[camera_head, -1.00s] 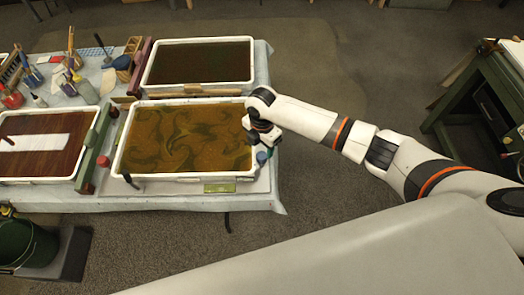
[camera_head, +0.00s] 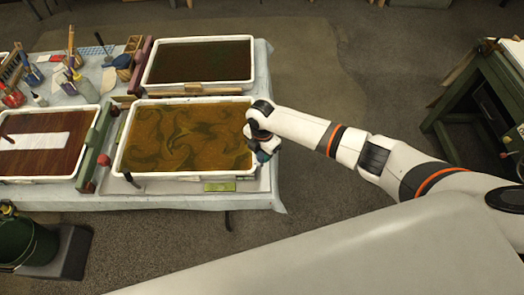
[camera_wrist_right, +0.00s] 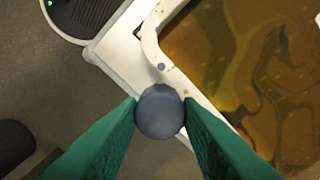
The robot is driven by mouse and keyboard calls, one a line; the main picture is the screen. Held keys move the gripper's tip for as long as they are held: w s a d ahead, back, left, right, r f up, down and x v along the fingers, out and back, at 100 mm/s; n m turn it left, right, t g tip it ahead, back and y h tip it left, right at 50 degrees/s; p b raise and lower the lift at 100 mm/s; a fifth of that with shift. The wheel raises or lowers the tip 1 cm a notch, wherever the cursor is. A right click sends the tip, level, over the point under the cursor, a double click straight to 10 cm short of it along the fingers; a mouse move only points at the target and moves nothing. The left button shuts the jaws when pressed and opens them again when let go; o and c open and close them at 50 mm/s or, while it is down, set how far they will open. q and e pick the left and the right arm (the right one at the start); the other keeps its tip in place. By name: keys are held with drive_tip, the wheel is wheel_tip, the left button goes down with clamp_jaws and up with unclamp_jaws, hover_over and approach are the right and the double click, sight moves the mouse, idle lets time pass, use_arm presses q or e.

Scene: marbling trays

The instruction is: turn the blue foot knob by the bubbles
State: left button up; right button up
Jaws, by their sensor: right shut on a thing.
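The blue foot knob (camera_wrist_right: 160,112) is round and sits just off a corner of the white tray with the amber marbled bath in the right wrist view. My right gripper (camera_wrist_right: 160,117) is shut on it, one green finger on each side. In the head view my right gripper (camera_head: 264,155) is at the tray's near right corner and hides most of the knob. A small yellow-green bar (camera_head: 219,187), perhaps the level with the bubbles, lies along the near edge of that tray. My left gripper is not in view.
The amber bath tray (camera_head: 170,175) is directly beside the knob. A dark bath tray (camera_head: 200,88) stands behind it, and a red-brown one (camera_head: 40,181) to the left. A dark vented device (camera_wrist_right: 92,12) shows in the wrist view.

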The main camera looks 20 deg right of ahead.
sight(262, 154)
drive_tip(key=shift+r+m, duration=0.1)
drive_tip(key=shift+m, duration=0.2)
drive_tip(key=m+p, duration=0.2)
drive_tip(key=m, duration=0.2)
drive_tip(key=shift+p, duration=0.35)
drive_tip(key=m+p, duration=0.2)
drive_tip(key=m, duration=0.3)
idle(0.5)
drive_tip(key=o, duration=1)
wheel_tip(262, 154, up, 12)
drive_tip(key=shift+f+b, duration=0.1)
drive_tip(key=shift+b, duration=0.25)
